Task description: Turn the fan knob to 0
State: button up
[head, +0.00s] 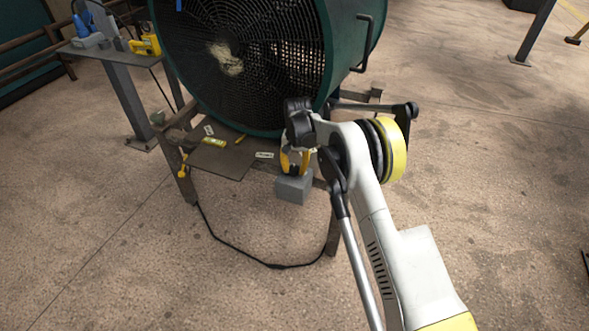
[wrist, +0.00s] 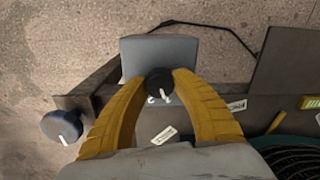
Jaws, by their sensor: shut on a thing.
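The fan knob is a small dark round knob (wrist: 159,82) with a white pointer mark toward the bottom of the wrist view, slightly right. In the head view my gripper (head: 294,160) reaches down to the grey box (head: 294,189) at the fan stand's front edge. There the knob is hidden by the gripper. The large green fan (head: 345,40) stands behind.
A second dark round knob with a white mark (wrist: 62,126) shows at left in the wrist view. The metal stand (head: 225,162) carries labels. A side table (head: 115,58) with blue and yellow items stands at left. A black cable (head: 235,245) lies on open floor.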

aim_at(295, 167)
jog(key=shift+n, duration=0.4)
jog(key=n, duration=0.3)
jog(key=shift+p, duration=0.35)
jog(key=shift+n, duration=2)
jog(key=o, duration=1.2)
jog(key=shift+a, duration=0.1)
notch_tip(295, 167, up, 12)
jog(key=shift+w+d, duration=0.15)
jog(key=shift+d, duration=0.05)
